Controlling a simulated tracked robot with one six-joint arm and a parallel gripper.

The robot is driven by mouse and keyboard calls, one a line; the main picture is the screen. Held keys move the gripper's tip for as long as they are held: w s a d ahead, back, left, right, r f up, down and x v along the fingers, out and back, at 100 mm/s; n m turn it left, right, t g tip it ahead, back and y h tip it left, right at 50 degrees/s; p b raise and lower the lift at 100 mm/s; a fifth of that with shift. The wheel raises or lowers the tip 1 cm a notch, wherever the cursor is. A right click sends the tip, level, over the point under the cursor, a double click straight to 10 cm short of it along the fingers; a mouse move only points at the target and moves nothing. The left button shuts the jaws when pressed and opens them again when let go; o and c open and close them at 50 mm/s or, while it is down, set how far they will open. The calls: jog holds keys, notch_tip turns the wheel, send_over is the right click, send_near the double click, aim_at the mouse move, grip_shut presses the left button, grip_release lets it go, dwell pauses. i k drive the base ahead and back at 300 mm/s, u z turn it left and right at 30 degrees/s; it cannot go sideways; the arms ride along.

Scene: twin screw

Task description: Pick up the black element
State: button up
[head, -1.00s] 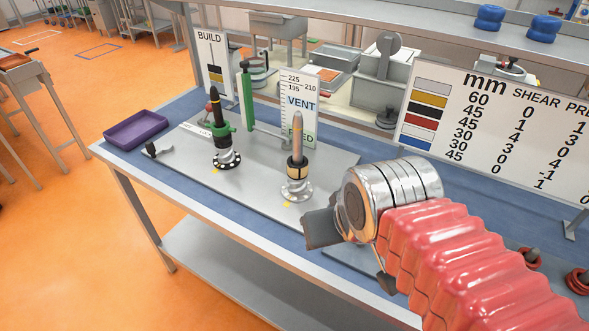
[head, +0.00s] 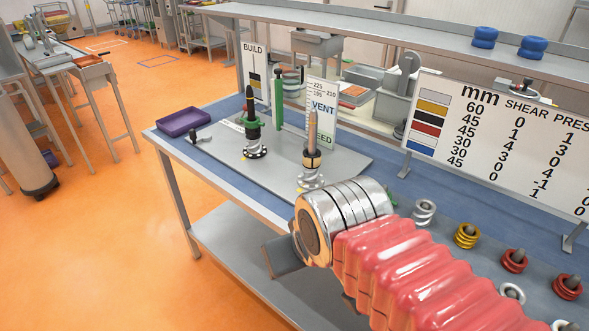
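I cannot make out a loose black element for certain; part of the bench is hidden behind my arm. The left upright shaft (head: 252,107) has a black upper part, a green collar and dark parts at its base. The right upright shaft (head: 312,127) is tan, with a gold and black band low on it. My gripper (head: 283,257) is at the front edge of the bench, in front of these shafts and apart from them. Only one grey finger part shows; the rest is behind my wrist.
Coil-like elements stand on the bench right of my arm: silver (head: 425,212), gold (head: 467,236), red (head: 514,261) and others. A purple tray (head: 183,122) lies at the bench's left end. A chart board (head: 500,140) and two blue rings on the shelf (head: 485,38) stand behind.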

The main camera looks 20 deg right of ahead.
aim_at(309, 163)
jog(key=u, duration=0.35)
jog(key=k, duration=0.55)
jog(key=u, duration=0.75)
jog(key=k, duration=0.4)
jog(key=u, duration=0.1)
jog(key=i, duration=1.55)
jog(key=z, duration=0.8)
jog(key=i, duration=0.55)
jog(key=z, duration=0.9)
jog(key=i, duration=0.7)
jog(key=z, duration=0.5)
